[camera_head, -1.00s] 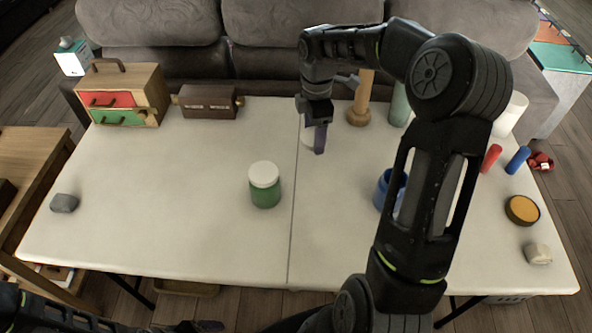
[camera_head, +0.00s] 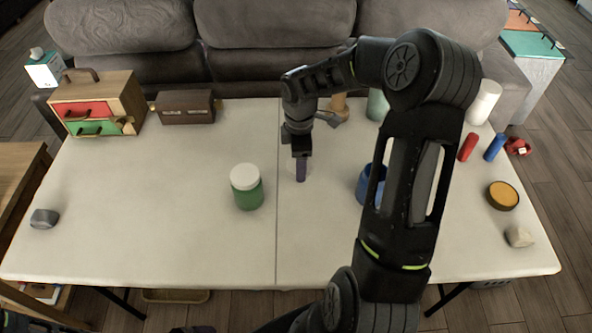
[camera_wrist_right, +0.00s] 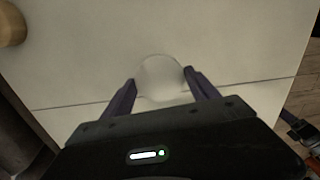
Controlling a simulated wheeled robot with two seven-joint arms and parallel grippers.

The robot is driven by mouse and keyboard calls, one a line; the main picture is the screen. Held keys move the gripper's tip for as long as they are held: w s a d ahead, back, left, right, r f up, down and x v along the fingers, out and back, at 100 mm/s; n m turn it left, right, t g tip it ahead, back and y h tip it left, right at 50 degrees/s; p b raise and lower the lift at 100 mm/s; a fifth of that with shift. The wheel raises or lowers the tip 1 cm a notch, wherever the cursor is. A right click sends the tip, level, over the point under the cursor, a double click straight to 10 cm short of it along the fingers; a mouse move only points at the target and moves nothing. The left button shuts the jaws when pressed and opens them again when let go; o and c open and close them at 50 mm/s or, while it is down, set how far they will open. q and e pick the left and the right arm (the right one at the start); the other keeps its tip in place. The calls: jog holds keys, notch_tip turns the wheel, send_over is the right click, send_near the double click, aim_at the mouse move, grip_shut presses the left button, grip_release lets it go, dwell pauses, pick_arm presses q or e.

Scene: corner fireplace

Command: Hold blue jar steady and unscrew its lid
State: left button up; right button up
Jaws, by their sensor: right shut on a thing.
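The blue jar (camera_head: 366,184) stands on the table right of the seam, partly hidden behind my right arm. Its top looks open, with no lid on it. My right gripper (camera_head: 301,176) points down left of the blue jar, shut on a round white lid (camera_wrist_right: 161,76). The lid shows between the two purple fingers in the right wrist view. In the head view it is pale against the tabletop and mostly hidden by the fingers. I cannot tell whether it touches the table.
A green jar (camera_head: 247,190) with a white lid stands left of the right gripper. Red (camera_head: 468,147) and blue (camera_head: 494,147) cylinders and a yellow-topped round tin (camera_head: 502,196) are at right. A drawer box (camera_head: 98,104) is back left. The left tabletop is mostly clear.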

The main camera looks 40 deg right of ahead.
jog(key=shift+f, duration=0.5)
jog(key=shift+f, duration=0.1)
jog(key=shift+f, duration=1.75)
jog(key=shift+f, duration=0.2)
jog(key=o, duration=1.5)
jog(key=shift+o, duration=0.2)
jog(key=shift+r, duration=0.15)
notch_tip(320, 180, up, 12)
jog(key=shift+r, duration=0.1)
